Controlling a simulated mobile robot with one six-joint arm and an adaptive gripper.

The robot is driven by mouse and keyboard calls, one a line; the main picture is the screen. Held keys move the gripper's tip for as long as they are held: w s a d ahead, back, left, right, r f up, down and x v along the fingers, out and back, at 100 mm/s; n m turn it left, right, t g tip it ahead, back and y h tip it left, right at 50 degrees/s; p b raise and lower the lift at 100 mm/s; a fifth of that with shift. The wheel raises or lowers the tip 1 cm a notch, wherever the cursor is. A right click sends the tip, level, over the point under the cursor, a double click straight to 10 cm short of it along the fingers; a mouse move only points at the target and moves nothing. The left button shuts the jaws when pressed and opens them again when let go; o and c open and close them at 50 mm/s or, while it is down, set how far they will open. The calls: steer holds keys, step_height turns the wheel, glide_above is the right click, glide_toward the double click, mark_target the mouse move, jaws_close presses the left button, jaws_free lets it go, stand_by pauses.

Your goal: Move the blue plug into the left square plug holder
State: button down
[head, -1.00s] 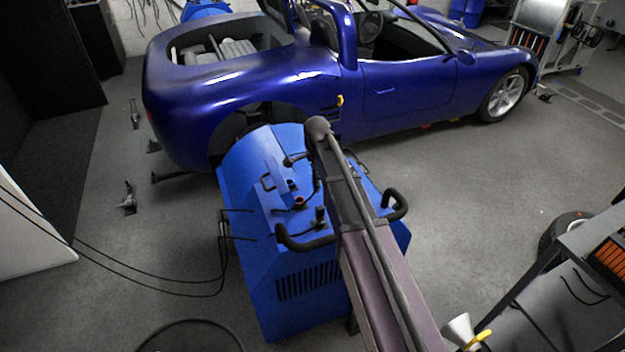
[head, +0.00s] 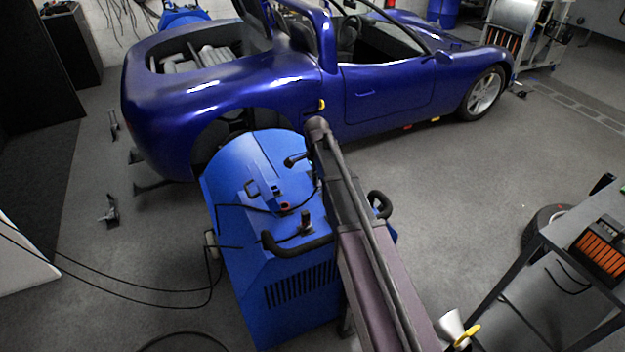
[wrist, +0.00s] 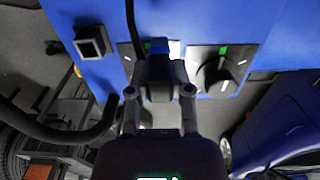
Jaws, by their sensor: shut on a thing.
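An empty-looking dark square holder (wrist: 90,42) is left of the plug in the wrist view. In the head view, a square holder (head: 252,187) shows on the blue machine (head: 240,240), with a red-topped piece (head: 285,207) to its lower right. My arm hides the gripper there.
A black rotary knob (wrist: 218,72) is right of my gripper. A dark curved handle (head: 290,248) sticks out from the machine's front. Cables (head: 130,287) run across the floor to the left. A blue car (head: 240,85) stands behind, and a bench (head: 560,240) is at right.

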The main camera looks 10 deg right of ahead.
steer(key=s+d, duration=0.1)
steer(key=s, duration=0.2)
steer(key=s+d, duration=0.2)
steer(key=s, duration=0.1)
steer(key=s+d+b, duration=0.1)
steer(key=s, duration=0.2)
steer(key=shift+d+f, duration=0.2)
steer(key=shift+f, duration=0.2)
stand_by(1.0)
steer(key=shift+f+b, duration=1.45)
steer(key=shift+f, duration=0.1)
stand_by(0.7)
steer(key=shift+c, duration=2.3)
jaws_free()
steer(key=shift+r, duration=0.15)
